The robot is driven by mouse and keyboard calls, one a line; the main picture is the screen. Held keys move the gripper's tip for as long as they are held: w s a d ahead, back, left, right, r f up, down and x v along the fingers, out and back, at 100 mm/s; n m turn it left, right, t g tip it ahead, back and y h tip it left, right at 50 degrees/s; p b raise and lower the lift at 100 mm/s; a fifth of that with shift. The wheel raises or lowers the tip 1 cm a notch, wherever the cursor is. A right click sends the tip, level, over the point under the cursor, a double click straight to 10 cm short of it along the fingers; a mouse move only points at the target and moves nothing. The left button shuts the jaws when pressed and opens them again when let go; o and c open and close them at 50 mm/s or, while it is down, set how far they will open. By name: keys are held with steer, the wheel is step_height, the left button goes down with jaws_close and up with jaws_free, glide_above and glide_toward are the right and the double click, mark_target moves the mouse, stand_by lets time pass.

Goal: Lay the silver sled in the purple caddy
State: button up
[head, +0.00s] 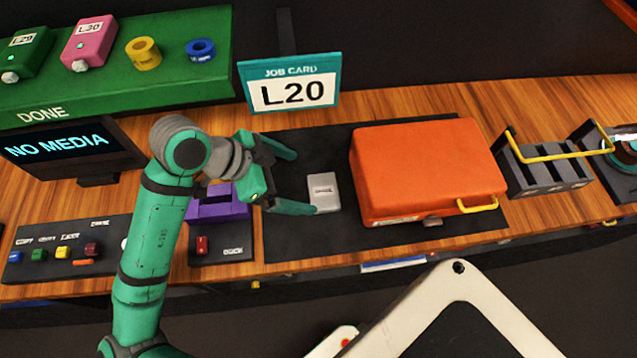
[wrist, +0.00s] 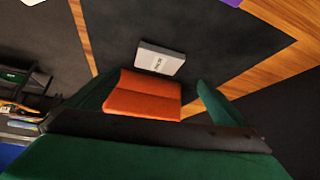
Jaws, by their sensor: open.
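The silver sled (head: 323,193) is a small flat light-grey block with a dark label, lying on the black mat. In the wrist view the silver sled (wrist: 160,58) lies beyond my fingertips. My gripper (head: 304,182) is open and empty, its two fingers pointing toward the sled; the lower fingertip shows close to the sled's front left edge. I cannot tell whether they touch. The purple caddy (head: 222,205) stands left of the mat, partly hidden behind my gripper and arm. A corner of purple (wrist: 228,2) shows at the top of the wrist view.
A large orange case (head: 428,165) with a yellow handle stands on the mat (head: 290,235), right of the sled. An orange surface (wrist: 145,95) shows between my fingers in the wrist view. A job card (head: 292,88) reading L20 stands behind. Grey racks (head: 545,170) are at right.

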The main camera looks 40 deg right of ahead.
mark_target(322, 191)
steer(key=x, duration=0.3)
steer(key=shift+s+f, duration=0.15)
steer(key=shift+s, duration=0.1)
steer(key=shift+x, duration=2.6)
steer(key=shift+a+f, duration=0.1)
steer(key=shift+a, duration=0.1)
steer(key=c, duration=1.3)
steer(key=shift+w, duration=0.1)
